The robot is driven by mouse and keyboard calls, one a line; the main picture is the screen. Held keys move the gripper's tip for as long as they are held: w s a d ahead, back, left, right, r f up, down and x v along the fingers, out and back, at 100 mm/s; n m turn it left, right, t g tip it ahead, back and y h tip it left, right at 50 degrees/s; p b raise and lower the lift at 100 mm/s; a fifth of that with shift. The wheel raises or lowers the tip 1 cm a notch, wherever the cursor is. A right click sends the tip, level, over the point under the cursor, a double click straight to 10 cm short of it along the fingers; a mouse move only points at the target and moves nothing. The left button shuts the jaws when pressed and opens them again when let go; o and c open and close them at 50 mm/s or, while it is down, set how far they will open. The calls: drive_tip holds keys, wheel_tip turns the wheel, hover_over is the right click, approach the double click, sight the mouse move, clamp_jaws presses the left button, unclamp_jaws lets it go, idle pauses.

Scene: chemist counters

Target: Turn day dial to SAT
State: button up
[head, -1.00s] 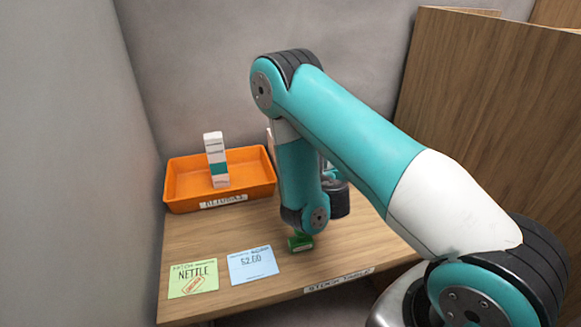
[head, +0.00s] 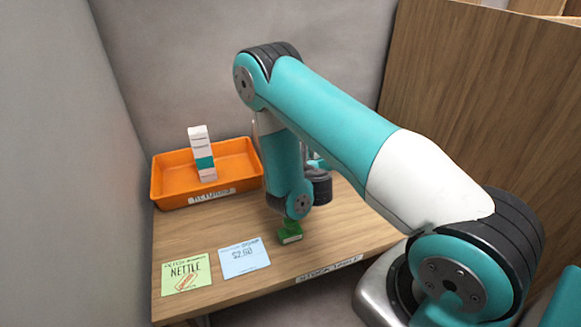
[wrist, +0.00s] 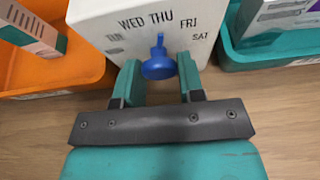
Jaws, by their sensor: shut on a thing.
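The day dial is a blue knob (wrist: 158,66) with a narrow pointer, on the front of a white box (wrist: 92,12) in the wrist view. Black labels arc over it: WED, THU, FRI and SAT read clearly, and fainter ones at left are hard to read. The pointer stands nearly straight up, towards THU. SAT is at the right of the knob. My gripper (wrist: 159,72) has one teal finger on each side of the knob and is shut on it. In the head view my arm hides the dial and most of the box.
A teal tray (wrist: 262,56) is at right in the wrist view.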

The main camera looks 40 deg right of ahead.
drive_tip(key=shift+y, duration=0.3)
drive_tip(key=m+t+y+b, duration=0.1)
drive_tip(key=m+y, duration=0.1)
drive_tip(key=m, duration=0.2)
drive_tip(key=shift+d, duration=0.1)
drive_tip(key=m+y, duration=0.1)
drive_tip(key=m, duration=0.1)
drive_tip(key=m+t+y+b, duration=0.1)
drive_tip(key=m, duration=0.1)
drive_tip(key=shift+t, duration=0.3)
idle(0.3)
drive_tip(key=o, duration=0.9)
drive_tip(key=shift+s, duration=0.1)
